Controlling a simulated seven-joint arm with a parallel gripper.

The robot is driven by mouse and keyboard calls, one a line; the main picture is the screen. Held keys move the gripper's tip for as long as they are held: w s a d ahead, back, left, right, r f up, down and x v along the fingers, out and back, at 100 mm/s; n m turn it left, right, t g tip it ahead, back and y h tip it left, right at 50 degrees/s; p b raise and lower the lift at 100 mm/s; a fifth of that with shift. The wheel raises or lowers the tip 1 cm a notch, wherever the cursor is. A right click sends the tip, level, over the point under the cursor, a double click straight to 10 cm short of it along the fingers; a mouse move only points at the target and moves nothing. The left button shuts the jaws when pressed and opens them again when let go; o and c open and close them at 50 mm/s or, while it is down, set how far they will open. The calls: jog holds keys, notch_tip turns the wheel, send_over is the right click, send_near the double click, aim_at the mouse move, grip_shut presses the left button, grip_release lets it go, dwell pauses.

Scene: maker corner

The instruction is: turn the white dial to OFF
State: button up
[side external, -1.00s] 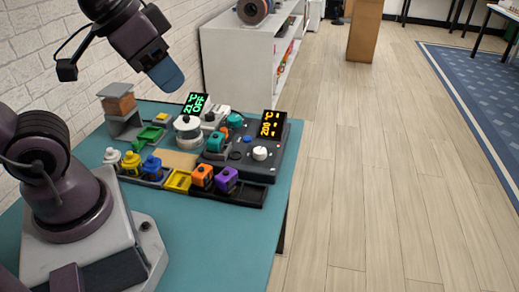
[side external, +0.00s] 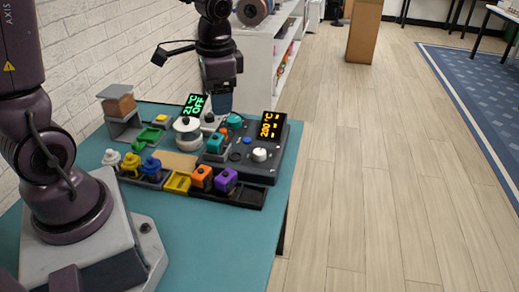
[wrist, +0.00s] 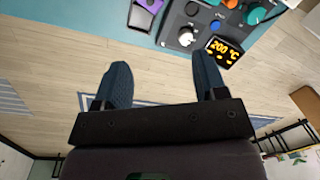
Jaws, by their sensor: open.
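The white dial (side external: 260,154) sits on the right part of a dark grey control panel (side external: 240,168). It also shows in the wrist view (wrist: 186,38), beyond my fingertips. The orange display (side external: 270,127) beside it reads 200 °C, also in the wrist view (wrist: 222,49). My gripper (side external: 221,108) points down above the back of the panel, apart from the dial. In the wrist view my gripper (wrist: 159,62) has its two dark blue fingers wide apart with nothing between them. The dial's pointer mark is too small to read in the side view.
A white pot-like device (side external: 187,130) stands left of the panel, by a green display (side external: 196,104) reading 21 °C OFF. A teal knob (side external: 235,121) and a teal block (side external: 215,143) are near. Orange (side external: 202,178) and purple (side external: 226,181) blocks line the tray in front.

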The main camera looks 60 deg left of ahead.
jog(key=w+a+f+m+g+h, duration=0.1)
jog(key=w+a+f+m, duration=0.2)
jog(key=w+f+m, duration=0.5)
jog(key=m+t, duration=0.1)
jog(key=m, duration=0.4)
send_over(259, 151)
notch_tip(259, 151, down, 14)
jog(key=shift+r, duration=0.15)
jog(key=c, duration=0.9)
